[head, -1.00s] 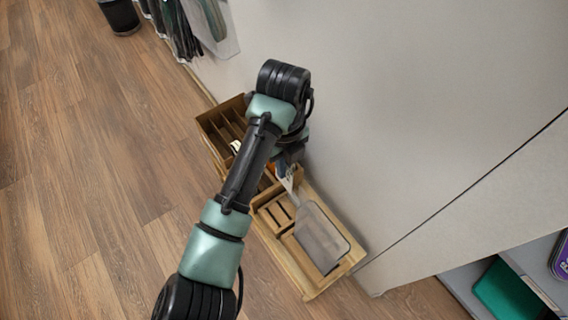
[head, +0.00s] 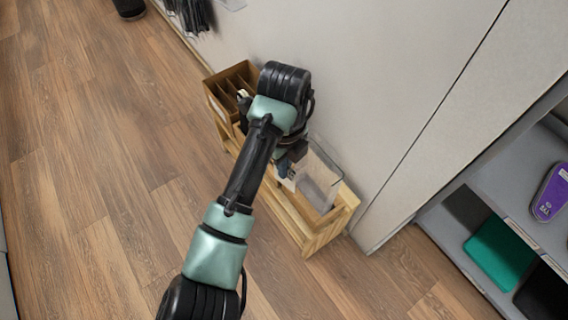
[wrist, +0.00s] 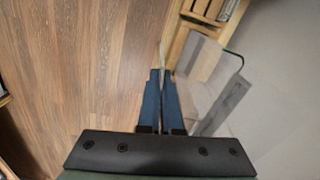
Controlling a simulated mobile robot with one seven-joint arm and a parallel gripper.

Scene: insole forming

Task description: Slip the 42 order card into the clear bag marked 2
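My gripper (wrist: 163,100) has two blue fingers closed on a thin pale card (wrist: 162,58), seen edge-on in the wrist view. Its number cannot be read there. In the head view the gripper (head: 285,166) is partly hidden by my arm, over the wooden stand, and a pale bit of the card shows below it. A clear bag (head: 320,182) stands at the right end of the stand, just right of the gripper. In the wrist view the clear bag (wrist: 205,72) is right of the fingers. No mark on it is readable. The card looks outside the bag.
The wooden stand (head: 323,232) runs along a grey wall panel (head: 390,80), with a divided brown box (head: 236,82) at its far end. A shelf at the right holds a green item (head: 498,252) and a purple insole (head: 551,192). The wood floor at left is free.

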